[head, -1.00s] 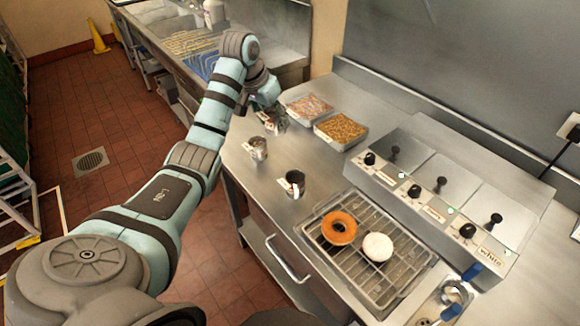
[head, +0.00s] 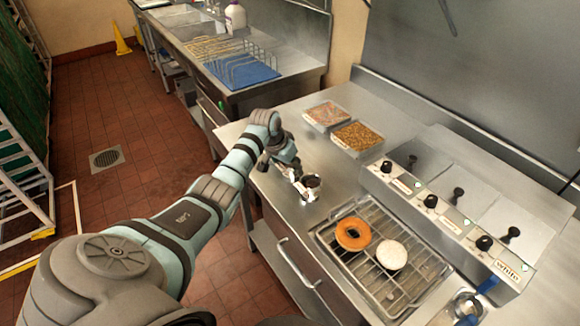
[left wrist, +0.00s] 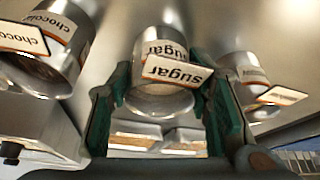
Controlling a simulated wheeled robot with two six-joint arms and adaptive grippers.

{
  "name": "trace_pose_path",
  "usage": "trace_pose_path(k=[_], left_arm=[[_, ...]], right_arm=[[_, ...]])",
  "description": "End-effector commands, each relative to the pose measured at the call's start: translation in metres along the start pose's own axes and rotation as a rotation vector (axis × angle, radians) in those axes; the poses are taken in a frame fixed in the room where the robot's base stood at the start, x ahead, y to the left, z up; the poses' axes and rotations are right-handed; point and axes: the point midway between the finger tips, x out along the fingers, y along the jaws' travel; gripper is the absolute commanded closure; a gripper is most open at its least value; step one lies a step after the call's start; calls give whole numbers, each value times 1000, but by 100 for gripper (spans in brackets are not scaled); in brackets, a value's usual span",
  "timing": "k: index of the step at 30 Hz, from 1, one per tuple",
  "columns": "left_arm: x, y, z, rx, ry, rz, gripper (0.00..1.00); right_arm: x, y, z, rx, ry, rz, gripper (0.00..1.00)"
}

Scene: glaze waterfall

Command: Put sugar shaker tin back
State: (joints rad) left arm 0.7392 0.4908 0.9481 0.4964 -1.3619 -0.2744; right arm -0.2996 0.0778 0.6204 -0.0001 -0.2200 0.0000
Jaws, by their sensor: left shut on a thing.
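The sugar shaker tin (left wrist: 172,52) is a silver tin with a white "sugar" label, between the fingers of my left gripper (left wrist: 165,92) in the left wrist view. My left gripper (head: 291,171) is shut on it, low over the counter beside a dark-mouthed tin (head: 312,187) in the head view. The gripper and arm largely hide the sugar tin there. I cannot tell whether it touches the counter. A chocolate tin (left wrist: 45,55) is left of it and another labelled tin (left wrist: 248,75) is right of it in the wrist view, both apart from it. My right gripper is not in view.
Two topping trays (head: 326,117) (head: 356,138) stand behind the gripper. A wire rack (head: 335,230) holds an orange-glazed donut (head: 353,233) and a white one (head: 391,255). A steel unit with knobs (head: 432,201) stands at the right. The counter between the tins and trays is clear.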

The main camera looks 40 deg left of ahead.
Motion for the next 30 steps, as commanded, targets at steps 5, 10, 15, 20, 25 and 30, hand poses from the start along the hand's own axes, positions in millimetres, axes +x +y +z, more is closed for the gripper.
trace_pose_path(k=[5, 10, 15, 20, 25, 30], left_arm=[[1, 0, 0, 0, 0, 0, 97], [1, 0, 0, 0, 0, 0, 35], [1, 0, 0, 0, 0, 0, 35], [-2, 0, -1, 0, 1, -1, 35], [-24, -1, -2, 1, 2, -2, 35], [-65, -2, -2, 2, 3, -4, 35]], right_arm=[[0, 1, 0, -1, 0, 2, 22], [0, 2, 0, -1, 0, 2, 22], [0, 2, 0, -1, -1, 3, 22], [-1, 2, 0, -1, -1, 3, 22], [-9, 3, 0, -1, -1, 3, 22], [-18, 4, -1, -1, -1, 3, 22]])
